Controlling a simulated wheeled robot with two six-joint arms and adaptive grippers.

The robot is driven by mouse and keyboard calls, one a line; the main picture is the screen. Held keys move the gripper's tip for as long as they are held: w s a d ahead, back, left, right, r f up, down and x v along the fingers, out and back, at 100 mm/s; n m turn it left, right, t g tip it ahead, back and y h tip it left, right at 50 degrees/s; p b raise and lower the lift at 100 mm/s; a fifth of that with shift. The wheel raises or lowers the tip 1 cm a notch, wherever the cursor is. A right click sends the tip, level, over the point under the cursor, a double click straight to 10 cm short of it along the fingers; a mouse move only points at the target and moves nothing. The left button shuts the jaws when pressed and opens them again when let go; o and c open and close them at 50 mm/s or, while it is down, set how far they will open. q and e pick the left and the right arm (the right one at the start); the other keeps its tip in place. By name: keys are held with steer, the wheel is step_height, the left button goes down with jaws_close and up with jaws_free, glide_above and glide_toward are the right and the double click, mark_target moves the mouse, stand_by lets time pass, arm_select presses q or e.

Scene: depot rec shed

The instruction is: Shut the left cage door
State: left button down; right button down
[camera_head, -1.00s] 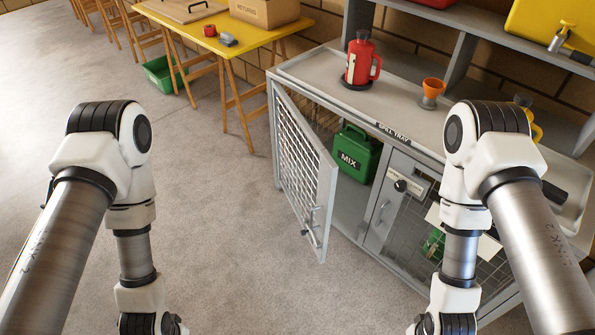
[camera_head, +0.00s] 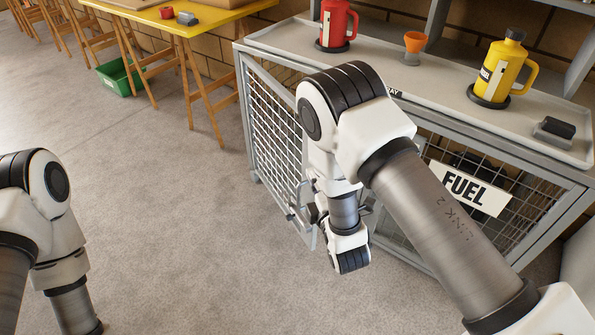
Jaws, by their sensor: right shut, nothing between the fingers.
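The left cage door (camera_head: 275,125) is a grey-framed wire mesh panel at the left end of the grey cabinet. It stands open, angled out from the cabinet front. Its free edge has a metal latch handle (camera_head: 296,203) low down. My right gripper (camera_head: 314,212) is shut and empty, at the door's free edge close to the latch handle. I cannot tell whether it touches the door. My right arm hides the opening behind the door and part of the cabinet front. My left arm shows at the lower left, but its gripper is out of frame.
On the cabinet's top tray stand a red jug (camera_head: 337,25), an orange cup (camera_head: 415,42) and a yellow fuel jug (camera_head: 503,70). A mesh front with a FUEL sign (camera_head: 469,188) is at the right. A yellow table (camera_head: 225,12) stands behind left. The floor left of the door is clear.

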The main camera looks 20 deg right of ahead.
arm_select(q)
steer(key=shift+d+f+b, duration=0.15)
steer(key=shift+f+b, duration=0.35)
steer(key=shift+f, duration=0.45)
arm_select(e)
steer(key=w+d, duration=0.3)
steer(key=w, duration=0.8)
steer(key=shift+d+f, duration=0.15)
steer(key=shift+d, duration=0.25)
